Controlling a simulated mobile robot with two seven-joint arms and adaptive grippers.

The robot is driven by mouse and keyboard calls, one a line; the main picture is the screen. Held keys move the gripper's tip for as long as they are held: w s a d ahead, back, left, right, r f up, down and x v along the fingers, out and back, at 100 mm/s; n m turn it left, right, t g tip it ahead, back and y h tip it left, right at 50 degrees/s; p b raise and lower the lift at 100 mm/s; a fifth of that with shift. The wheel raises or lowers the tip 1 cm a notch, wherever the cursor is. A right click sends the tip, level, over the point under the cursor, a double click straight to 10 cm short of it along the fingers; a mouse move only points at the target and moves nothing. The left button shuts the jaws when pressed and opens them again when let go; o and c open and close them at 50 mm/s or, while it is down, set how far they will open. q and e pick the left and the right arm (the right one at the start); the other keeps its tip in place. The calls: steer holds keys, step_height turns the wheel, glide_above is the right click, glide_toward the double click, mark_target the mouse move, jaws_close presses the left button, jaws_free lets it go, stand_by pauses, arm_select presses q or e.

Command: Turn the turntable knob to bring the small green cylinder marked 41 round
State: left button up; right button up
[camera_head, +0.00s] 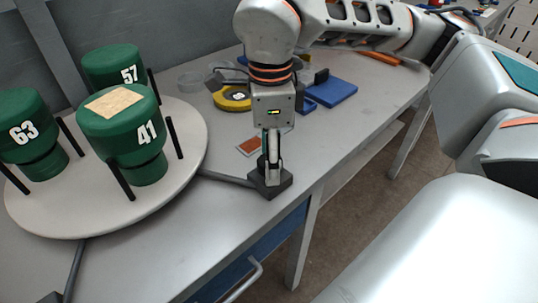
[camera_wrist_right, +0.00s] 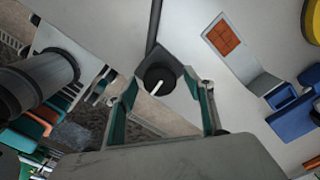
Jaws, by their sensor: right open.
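The green cylinder marked 41 (camera_head: 122,128) stands upright at the front of the round pale turntable (camera_head: 60,220), with a tan patch on its top. Cylinders 63 (camera_head: 28,128) and 57 (camera_head: 114,72) stand behind it to the left and at the back. The dark knob on its block (camera_head: 277,188) sits at the table's front edge, right of the turntable. My right gripper (camera_head: 272,172) points down at it. In the wrist view the open fingers (camera_wrist_right: 168,90) flank the knob (camera_wrist_right: 158,72) and its white pointer; contact cannot be told. My left gripper is out of view.
Thin black posts (camera_head: 174,138) stand around the cylinders. A grey bar (camera_head: 225,178) runs from the turntable to the knob block.

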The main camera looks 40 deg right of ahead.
steer(key=c, duration=1.1)
steer(key=shift+r+m+p, duration=0.2)
steer(key=shift+m+p, duration=0.25)
steer(key=shift+m, duration=0.05)
steer(key=shift+f+m, duration=0.15)
steer(key=shift+m, duration=0.15)
steer(key=o, duration=1.1)
step_height(320, 180, up, 12)
